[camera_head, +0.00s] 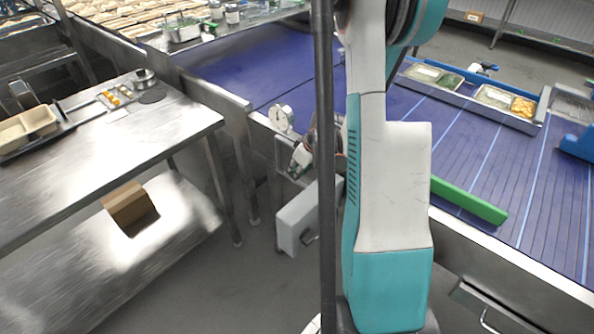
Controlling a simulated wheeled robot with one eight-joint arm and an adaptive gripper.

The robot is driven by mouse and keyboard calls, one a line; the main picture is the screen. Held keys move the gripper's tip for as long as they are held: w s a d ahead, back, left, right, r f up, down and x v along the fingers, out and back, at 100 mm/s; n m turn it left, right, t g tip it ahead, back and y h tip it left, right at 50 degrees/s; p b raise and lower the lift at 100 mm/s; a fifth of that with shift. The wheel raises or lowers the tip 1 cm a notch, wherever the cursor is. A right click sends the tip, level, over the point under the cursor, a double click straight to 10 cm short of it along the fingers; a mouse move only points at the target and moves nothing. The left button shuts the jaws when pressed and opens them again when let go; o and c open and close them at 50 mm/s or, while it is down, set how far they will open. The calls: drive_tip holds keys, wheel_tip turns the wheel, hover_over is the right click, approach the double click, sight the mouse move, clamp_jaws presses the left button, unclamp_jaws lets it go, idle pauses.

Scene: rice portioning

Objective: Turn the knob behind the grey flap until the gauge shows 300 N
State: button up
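The round white gauge (281,119) stands on the side rail of the blue conveyor, left of the dark pole. Its needle and numbers are too small to read. A light grey panel with a handle, which looks like the grey flap (294,224), sits low on the conveyor's side below the gauge. I cannot tell how far it is open. My gripper (301,160) is just below and right of the gauge, close to the conveyor's side. The pole and my arm partly cover it, and its fingers are not clear. I cannot make out the knob.
A steel table (150,135) with trays stands at the left, with a brown box (131,207) on its lower shelf. A green bar (468,201) and food trays (495,97) are on the conveyor at the right. Floor shows between table and conveyor.

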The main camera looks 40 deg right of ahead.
drive_tip(key=v, duration=1.1)
drive_tip(key=shift+s+r, duration=0.15)
drive_tip(key=shift+r, duration=0.25)
